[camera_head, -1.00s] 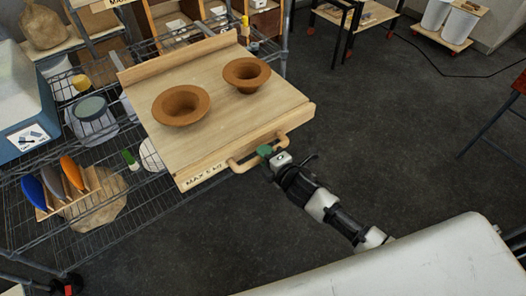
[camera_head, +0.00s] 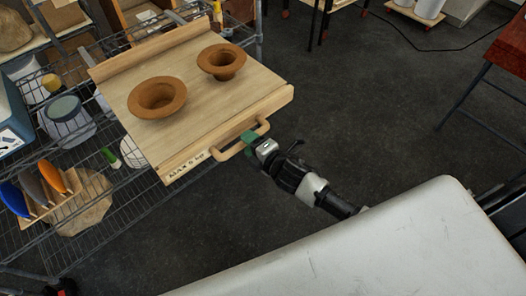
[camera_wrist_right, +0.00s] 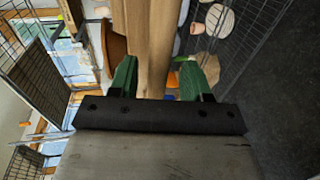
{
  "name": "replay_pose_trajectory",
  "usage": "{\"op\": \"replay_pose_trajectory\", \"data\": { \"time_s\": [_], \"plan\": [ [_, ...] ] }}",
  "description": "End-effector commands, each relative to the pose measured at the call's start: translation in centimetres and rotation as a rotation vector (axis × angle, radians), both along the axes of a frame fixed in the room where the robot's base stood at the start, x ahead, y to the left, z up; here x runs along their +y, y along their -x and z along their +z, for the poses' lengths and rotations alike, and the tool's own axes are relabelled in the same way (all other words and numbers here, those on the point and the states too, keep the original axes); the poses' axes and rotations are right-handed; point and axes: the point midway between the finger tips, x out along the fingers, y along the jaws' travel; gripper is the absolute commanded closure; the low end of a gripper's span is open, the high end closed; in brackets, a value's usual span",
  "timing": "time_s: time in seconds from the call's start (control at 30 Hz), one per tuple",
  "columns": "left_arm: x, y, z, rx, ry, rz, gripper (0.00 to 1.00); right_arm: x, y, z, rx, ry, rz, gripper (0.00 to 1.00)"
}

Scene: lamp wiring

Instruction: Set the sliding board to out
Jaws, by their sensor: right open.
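The sliding board (camera_head: 200,112) is a pale wooden board sticking far out from the wire shelf, with a raised strip along its back. Its front edge bears a "MAX 5 kg" label and a wooden bar handle (camera_head: 228,153). Two brown flared bowls, one nearer (camera_head: 157,97) and one farther (camera_head: 221,61), stand upright on it. My right gripper (camera_head: 250,138) is at the handle's right part, with its green fingers open. In the right wrist view the fingers (camera_wrist_right: 160,77) stand apart on both sides of a wooden part; contact is unclear. My left gripper is out of view.
The wire shelf (camera_head: 60,235) holds a rack of coloured discs (camera_head: 45,190), a lidded jar (camera_head: 65,117) and other goods left of the board. A red-topped table (camera_head: 507,50) stands at the right. Dark floor (camera_head: 380,105) is clear right of the board.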

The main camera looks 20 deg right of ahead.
Motion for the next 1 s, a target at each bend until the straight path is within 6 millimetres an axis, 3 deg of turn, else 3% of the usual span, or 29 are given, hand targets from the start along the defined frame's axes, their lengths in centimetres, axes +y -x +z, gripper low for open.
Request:
{"op": "replay_pose_trajectory", "data": {
  "time_s": [0.3, 0.5, 1.0],
  "plan": [
    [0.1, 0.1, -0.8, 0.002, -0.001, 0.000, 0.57, -2.2, 5.9, 1.0, 0.003, 0.002, 0.000, 0.52],
    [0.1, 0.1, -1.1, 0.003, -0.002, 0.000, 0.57, -3.0, 8.2, 1.6, 0.003, 0.001, 0.000, 0.52],
    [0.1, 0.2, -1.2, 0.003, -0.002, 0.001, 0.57, -3.3, 8.9, 1.9, 0.002, 0.001, -0.001, 0.52]
  ]
}}
